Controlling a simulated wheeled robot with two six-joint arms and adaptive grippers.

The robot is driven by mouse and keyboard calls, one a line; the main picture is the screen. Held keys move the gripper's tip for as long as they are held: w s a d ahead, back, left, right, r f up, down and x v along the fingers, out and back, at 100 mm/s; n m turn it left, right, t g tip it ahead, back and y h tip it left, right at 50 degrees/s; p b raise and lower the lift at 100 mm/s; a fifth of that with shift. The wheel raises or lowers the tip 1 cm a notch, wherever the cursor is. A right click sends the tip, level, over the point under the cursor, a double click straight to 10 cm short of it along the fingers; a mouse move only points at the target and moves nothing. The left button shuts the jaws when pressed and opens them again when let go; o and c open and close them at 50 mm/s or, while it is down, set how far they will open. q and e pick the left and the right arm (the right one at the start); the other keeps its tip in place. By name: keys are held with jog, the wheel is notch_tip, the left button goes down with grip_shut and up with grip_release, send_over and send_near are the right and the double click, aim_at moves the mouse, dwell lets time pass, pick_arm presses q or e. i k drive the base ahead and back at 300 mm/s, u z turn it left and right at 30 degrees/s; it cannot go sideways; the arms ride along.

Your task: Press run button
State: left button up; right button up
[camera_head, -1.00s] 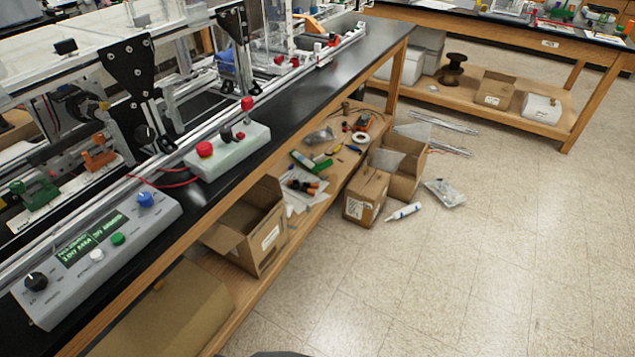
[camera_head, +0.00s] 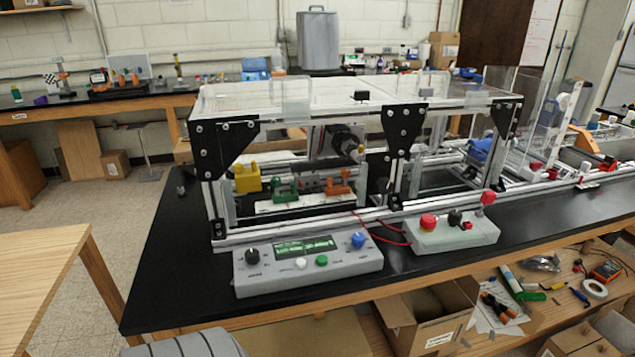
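A grey control box (camera_head: 308,263) sits on the black bench top in front of the extrusion frame. It has a small green display (camera_head: 304,246), a black knob (camera_head: 252,256) at its left, a white button (camera_head: 300,263), a green button (camera_head: 322,261) and a blue knob (camera_head: 358,240). The button labels are too small to read, so I cannot tell which one is run. To its right is a pale box (camera_head: 450,235) with a red button (camera_head: 428,221) and a black switch (camera_head: 455,218). Neither of my grippers is in view.
The extrusion frame (camera_head: 225,200) with black corner plates stands behind the control box. The black bench top (camera_head: 165,270) is clear to its left. A wooden table (camera_head: 40,275) stands at lower left. Open cardboard boxes (camera_head: 425,318) and loose tools lie on the shelf below.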

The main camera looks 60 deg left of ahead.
aim_at(321, 260)
jog(key=u, duration=1.7)
jog(key=k, duration=0.4)
jog(key=u, duration=0.2)
jog(key=i, duration=0.45)
